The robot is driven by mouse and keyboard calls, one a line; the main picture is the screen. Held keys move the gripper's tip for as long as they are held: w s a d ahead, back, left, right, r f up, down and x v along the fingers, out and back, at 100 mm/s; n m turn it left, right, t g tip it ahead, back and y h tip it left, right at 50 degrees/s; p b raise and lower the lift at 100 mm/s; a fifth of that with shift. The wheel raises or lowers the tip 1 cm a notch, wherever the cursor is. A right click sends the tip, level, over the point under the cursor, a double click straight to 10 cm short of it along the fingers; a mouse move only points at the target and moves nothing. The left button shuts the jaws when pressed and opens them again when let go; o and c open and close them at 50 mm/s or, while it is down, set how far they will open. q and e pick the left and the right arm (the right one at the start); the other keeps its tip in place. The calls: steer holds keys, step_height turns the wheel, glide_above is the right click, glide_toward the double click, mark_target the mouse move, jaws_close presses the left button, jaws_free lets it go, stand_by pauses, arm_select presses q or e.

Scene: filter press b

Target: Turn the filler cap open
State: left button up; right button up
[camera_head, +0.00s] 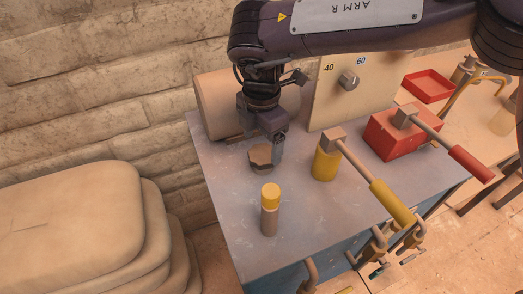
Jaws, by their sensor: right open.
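My right gripper (264,146) reaches down from the dark arm along the top and is open over the blue-grey bench top. A brown, faceted cap-like piece (260,158) sits low on the bench directly at its fingers; it looks like the filler cap. One finger stands at the piece's right side and partly covers it. I cannot tell whether the finger touches it. My left gripper is not in view.
A bottle with a yellow cap (270,197) stands in front. A yellow-handled lever (372,187) and a red-handled lever (450,145) stick out toward the front right. A panel with a knob (348,80) and a beige drum (214,105) stand behind. Stacked sacks (70,220) lie left.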

mark_target(261, 153)
steer(key=shift+f, duration=1.85)
steer(key=c, duration=1)
